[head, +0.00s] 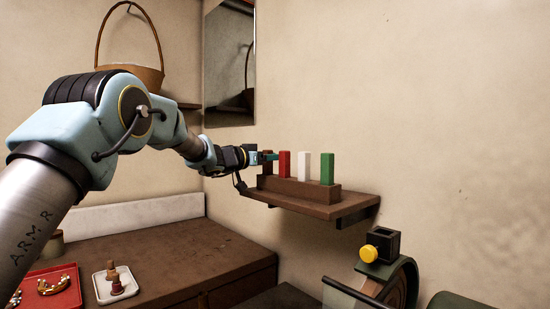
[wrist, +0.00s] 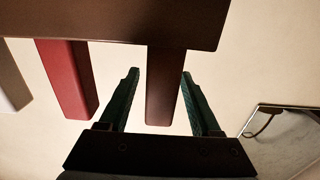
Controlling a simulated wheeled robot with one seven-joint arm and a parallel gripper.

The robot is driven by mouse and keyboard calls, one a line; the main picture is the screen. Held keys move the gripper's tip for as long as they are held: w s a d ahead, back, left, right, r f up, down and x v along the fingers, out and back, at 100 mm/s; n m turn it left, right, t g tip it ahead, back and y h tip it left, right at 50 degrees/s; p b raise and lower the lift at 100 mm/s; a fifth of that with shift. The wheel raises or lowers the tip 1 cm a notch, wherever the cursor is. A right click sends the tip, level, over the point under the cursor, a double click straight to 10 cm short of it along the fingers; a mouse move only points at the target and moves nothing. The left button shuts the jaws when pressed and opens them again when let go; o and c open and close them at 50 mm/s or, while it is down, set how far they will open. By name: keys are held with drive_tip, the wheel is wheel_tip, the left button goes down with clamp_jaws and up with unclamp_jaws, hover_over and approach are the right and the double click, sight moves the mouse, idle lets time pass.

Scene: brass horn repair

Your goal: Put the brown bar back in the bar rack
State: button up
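The bar rack (head: 300,190) is a long brown block on a wall shelf. Red (head: 284,164), white (head: 304,166) and green (head: 327,169) bars stand upright in it. The brown bar (head: 266,168) is at the rack's left end, partly hidden by my gripper (head: 268,157). In the wrist view, which looks upside down, the brown bar (wrist: 164,95) meets the rack (wrist: 110,22) and looks upright in line with the red bar (wrist: 68,80). My gripper (wrist: 160,76) is open around it, with a finger on each side and narrow gaps visible; its seated end is hidden.
The wall shelf (head: 345,206) has bare space at its right end. A mirror (head: 229,65) hangs behind my arm. Below are a wooden bench (head: 190,260) with a red tray (head: 62,275) and a white dish (head: 127,289), and a machine with a yellow knob (head: 368,254).

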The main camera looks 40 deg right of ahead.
drive_tip(key=a+b, duration=0.4)
drive_tip(key=a, duration=0.7)
drive_tip(key=shift+w+b, duration=0.3)
drive_tip(key=shift+b, duration=0.05)
drive_tip(key=shift+d, duration=0.1)
